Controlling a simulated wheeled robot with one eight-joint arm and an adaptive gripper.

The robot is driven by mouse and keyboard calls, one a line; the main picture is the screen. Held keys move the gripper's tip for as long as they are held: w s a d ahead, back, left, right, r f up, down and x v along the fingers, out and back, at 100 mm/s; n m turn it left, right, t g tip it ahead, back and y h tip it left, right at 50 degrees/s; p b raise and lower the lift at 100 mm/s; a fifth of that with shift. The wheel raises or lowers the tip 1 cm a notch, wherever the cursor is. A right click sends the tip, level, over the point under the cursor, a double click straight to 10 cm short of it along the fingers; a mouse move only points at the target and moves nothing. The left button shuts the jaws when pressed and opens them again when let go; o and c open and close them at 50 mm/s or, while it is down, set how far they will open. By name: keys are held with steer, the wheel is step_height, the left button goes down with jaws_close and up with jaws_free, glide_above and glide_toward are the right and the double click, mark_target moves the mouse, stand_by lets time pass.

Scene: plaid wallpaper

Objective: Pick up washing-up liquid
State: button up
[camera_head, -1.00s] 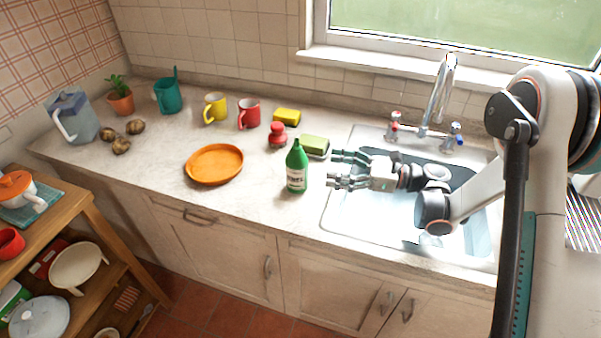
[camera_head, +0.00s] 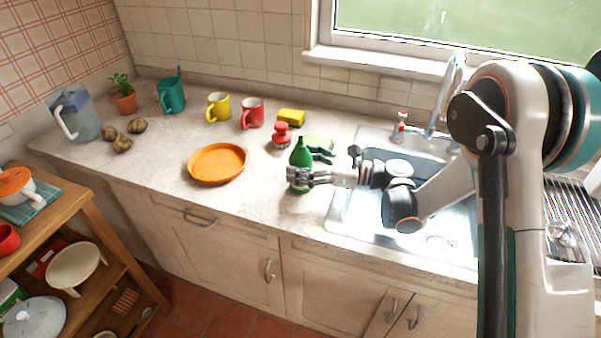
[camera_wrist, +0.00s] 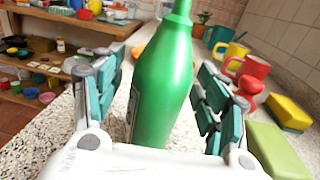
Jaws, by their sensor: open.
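The washing-up liquid is a green bottle (camera_head: 301,153) standing upright on the worktop, just left of the sink. My gripper (camera_head: 312,168) is at the bottle, with its fingers on both sides and partly hiding the label in the head view. In the wrist view the bottle (camera_wrist: 163,90) stands between the two open finger sets of my gripper (camera_wrist: 160,105).
A green sponge (camera_wrist: 280,150), a red round-topped item (camera_head: 281,135) and a yellow sponge (camera_head: 290,117) lie behind the bottle. An orange plate (camera_head: 217,164) is to the left. The sink (camera_head: 350,215) is to the right. The worktop in front of the plate is clear.

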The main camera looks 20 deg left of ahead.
steer(key=c, duration=1.3)
steer(key=shift+r, duration=0.15)
